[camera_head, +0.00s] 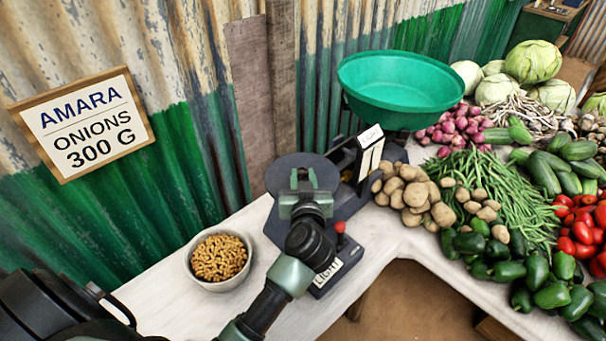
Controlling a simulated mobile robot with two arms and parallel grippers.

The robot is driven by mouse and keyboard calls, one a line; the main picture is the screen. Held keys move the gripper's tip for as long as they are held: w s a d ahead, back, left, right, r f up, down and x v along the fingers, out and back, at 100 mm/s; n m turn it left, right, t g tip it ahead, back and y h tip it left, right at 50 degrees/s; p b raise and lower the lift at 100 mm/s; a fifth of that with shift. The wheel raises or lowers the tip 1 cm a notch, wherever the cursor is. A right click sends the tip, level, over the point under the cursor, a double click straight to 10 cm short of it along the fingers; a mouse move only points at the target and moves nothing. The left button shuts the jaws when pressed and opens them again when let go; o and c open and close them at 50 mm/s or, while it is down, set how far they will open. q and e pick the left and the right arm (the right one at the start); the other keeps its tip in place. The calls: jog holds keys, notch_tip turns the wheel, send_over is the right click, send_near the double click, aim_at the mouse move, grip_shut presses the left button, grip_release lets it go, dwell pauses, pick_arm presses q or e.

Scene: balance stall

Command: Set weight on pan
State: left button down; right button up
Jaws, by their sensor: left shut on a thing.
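A dark balance scale (345,205) stands on the pale counter. Its round dark flat pan (276,178) is on the left, and a wide green bowl-shaped pan (400,85) is raised on the right. My left gripper (304,180) is above the round pan, with its fingers pointing away from me. It is shut on a weight, which is mostly hidden by the fingers; I cannot tell whether the weight touches the pan. A sign (85,122) on the wall reads "AMARA ONIONS 300 G". My right gripper is not in view.
A white bowl of small brown pieces (219,258) stands left of the scale. A label "LIGHT" (328,273) and a red knob (340,228) are at the scale's front. Potatoes (415,190), red onions (460,127), beans and peppers crowd the right. A corrugated wall stands behind.

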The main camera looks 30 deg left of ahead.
pick_arm(q)
jog(key=shift+f, duration=0.25)
jog(key=c, duration=1.1)
grip_release()
jog(key=shift+c, duration=0.2)
jog(key=shift+r, duration=0.25)
jog(key=v, duration=1.2)
jog(key=shift+r+b, duration=0.3)
jog(key=shift+b, duration=0.1)
jog(key=shift+s, duration=0.1)
